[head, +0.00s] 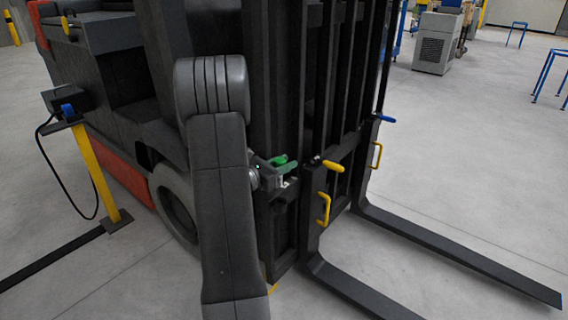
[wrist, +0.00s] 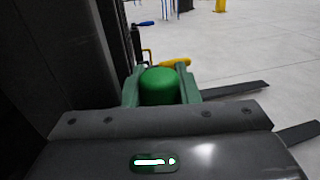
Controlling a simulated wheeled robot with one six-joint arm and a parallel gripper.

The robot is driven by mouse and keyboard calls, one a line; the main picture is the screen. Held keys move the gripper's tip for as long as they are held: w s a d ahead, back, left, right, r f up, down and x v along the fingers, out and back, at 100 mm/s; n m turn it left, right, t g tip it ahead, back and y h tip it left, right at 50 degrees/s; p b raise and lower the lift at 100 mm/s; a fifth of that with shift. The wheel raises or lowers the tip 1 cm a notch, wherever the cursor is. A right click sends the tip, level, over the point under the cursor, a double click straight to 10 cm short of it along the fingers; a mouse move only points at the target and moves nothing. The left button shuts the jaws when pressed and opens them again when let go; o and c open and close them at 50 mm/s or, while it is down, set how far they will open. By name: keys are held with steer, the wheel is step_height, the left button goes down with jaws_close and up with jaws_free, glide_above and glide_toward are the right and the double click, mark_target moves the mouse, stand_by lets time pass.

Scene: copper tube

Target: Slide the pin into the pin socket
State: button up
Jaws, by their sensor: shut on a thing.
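My gripper (head: 286,169) is shut on a green pin (head: 279,160), beside the dark forklift mast. In the wrist view the pin's rounded green end (wrist: 160,87) sits between the two greenish fingers of my gripper (wrist: 161,82). The rest of the pin is hidden behind its end and my gripper. I cannot make out the pin socket in either view. A yellow handle (head: 333,166) sticks out at the fork carriage, just right of my gripper; it also shows beyond the pin in the wrist view (wrist: 175,63).
The forklift mast (head: 316,90) stands close behind my gripper. Two forks (head: 455,252) reach out low to the right. A blue handle (head: 385,118) and yellow loops (head: 324,209) stick out from the carriage. A yellow post (head: 95,172) stands left.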

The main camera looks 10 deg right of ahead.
steer(key=shift+f+b, duration=1.55)
steer(key=shift+f, duration=0.7)
steer(key=shift+f+b, duration=2.15)
steer(key=shift+f, duration=0.2)
steer(key=o, duration=1.1)
steer(key=shift+r, duration=0.2)
steer(key=shift+c, duration=0.2)
steer(key=p+v, duration=0.4)
steer(key=v, duration=1)
steer(key=shift+s+d+f, duration=0.1)
steer(key=shift+d+f, duration=0.05)
steer(key=shift+b+x, duration=0.7)
steer(key=shift+x, duration=1.75)
